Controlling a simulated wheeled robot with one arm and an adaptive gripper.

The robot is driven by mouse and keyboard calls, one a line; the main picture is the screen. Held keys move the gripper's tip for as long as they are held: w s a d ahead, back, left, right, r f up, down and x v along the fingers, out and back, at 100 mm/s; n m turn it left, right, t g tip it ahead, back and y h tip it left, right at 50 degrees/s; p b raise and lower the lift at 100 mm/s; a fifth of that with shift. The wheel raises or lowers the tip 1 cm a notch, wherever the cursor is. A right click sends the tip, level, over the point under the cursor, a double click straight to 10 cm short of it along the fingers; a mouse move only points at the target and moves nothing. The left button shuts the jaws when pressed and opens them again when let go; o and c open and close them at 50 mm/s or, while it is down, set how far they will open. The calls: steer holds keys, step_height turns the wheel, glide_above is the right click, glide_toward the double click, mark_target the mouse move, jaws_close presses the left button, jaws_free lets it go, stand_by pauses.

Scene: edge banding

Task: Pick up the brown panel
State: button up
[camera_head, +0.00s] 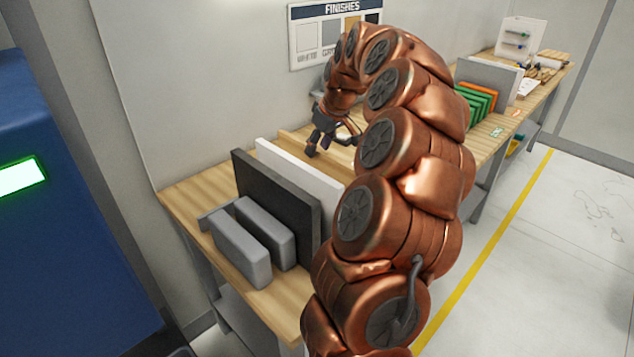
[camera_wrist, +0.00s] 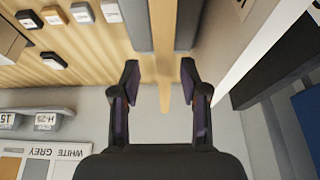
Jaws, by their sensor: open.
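The brown panel, seen edge-on as a narrow tan strip (camera_wrist: 163,50), stands between two grey blocks in the wrist view. In the head view a wood-coloured edge (camera_head: 292,142) behind the white panel looks like it; most of it is hidden. My gripper (camera_head: 322,146) is over the table near the wall. In the wrist view its two fingers (camera_wrist: 160,82) are open, one on each side of the brown panel's near end, with gaps on both sides.
A white panel (camera_head: 270,160) and a black panel (camera_head: 250,185) stand at the table's near end, beside grey blocks (camera_head: 243,248). The white one is close to my right finger in the wrist view. A FINISHES board (camera_head: 307,38) hangs on the wall. Green panels (camera_head: 476,100) stand farther along.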

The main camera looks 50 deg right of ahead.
mark_target(315, 157)
steer(key=shift+w+a+f+p, duration=0.1)
steer(key=shift+a+f+p, duration=0.1)
steer(key=shift+f+p, duration=0.4)
steer(key=x, duration=0.3)
steer(key=shift+p, duration=0.35)
steer(key=shift+c, duration=0.3)
jaws_close()
